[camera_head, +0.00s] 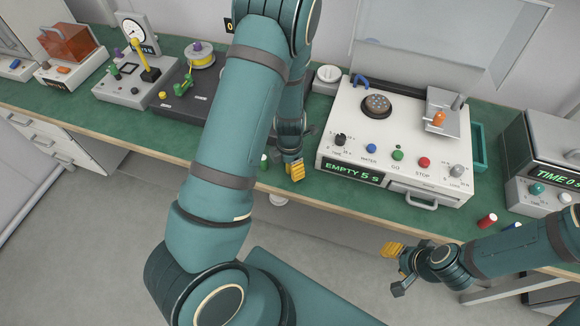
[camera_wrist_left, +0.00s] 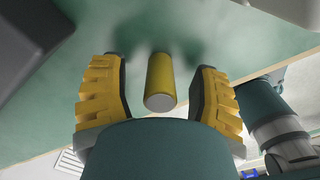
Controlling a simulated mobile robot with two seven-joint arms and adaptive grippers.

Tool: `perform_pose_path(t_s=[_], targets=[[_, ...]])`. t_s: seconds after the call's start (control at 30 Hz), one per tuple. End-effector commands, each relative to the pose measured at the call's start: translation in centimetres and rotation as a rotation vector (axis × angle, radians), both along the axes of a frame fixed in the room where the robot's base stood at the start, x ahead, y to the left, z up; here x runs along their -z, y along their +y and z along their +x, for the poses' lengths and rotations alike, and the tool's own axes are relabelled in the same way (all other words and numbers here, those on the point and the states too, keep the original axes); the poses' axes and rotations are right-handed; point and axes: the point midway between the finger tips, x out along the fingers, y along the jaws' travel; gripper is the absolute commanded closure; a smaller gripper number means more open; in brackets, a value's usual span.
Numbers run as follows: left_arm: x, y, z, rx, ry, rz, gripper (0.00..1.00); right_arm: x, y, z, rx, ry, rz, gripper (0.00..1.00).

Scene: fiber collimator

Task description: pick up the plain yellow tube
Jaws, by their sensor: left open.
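The plain yellow tube (camera_wrist_left: 160,78) stands between the two yellow-padded fingers of my left gripper (camera_wrist_left: 160,95) in the left wrist view, with its pale end face toward the camera. Gaps show on both sides, so the open fingers do not touch it. In the head view my left gripper (camera_head: 294,170) is low over the green bench near its front edge, left of the white machine; the tube is hidden there. My right gripper (camera_head: 393,250) is in front of the bench edge at lower right, apart from any object; its finger opening is unclear.
A white machine (camera_head: 345,130) reading "EMPTY 5 S" stands right of my left gripper. A red tube (camera_head: 487,220) lies on the bench at right. A dark tray (camera_head: 190,103) with a yellow spool is at left.

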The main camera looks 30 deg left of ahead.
Motion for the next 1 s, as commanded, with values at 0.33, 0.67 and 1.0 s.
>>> perform_pose_path(t_s=[0.33, 0.67, 1.0], targets=[[0.8, 0.0, 0.0, 0.001, -0.001, 0.000, 0.38, 0.2, 0.0, -0.1, -0.002, 0.002, 0.000, 0.53], [0.8, 0.0, 0.0, 0.001, -0.001, 0.000, 1.00, 0.2, 0.0, -0.1, -0.001, 0.002, 0.000, 0.53], [-0.7, -0.1, 0.1, 0.002, -0.004, 0.000, 1.00, -0.3, 0.0, 0.1, 0.000, -0.001, 0.000, 0.53]])
